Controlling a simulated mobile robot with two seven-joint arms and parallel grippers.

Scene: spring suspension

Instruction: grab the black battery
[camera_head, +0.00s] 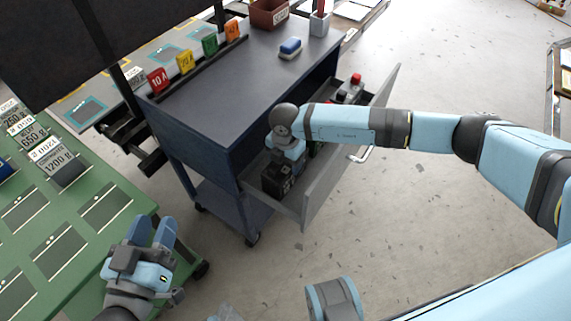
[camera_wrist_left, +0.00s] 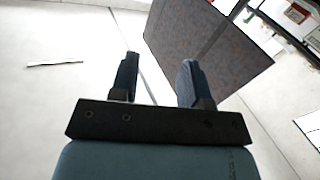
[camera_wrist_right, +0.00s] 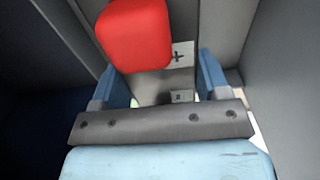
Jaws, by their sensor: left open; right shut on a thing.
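The black battery (camera_head: 275,182) sits in the near end of the cart's open drawer (camera_head: 310,200), partly hidden by my right gripper (camera_head: 283,164). My right gripper reaches down into the drawer from above and is shut on the battery. In the right wrist view, a red block (camera_wrist_right: 135,35) and a plus label (camera_wrist_right: 183,53) show around the fingers (camera_wrist_right: 165,85); the gripped sides are hard to make out. My left gripper (camera_head: 153,232) is open and empty beside the green table, and its spread fingers also show in the left wrist view (camera_wrist_left: 158,80).
The drawer walls stand close around my right gripper. Red-topped items (camera_head: 355,79) are in the drawer's far end. A green table (camera_head: 40,240) is at left. Floor to the right is mostly clear.

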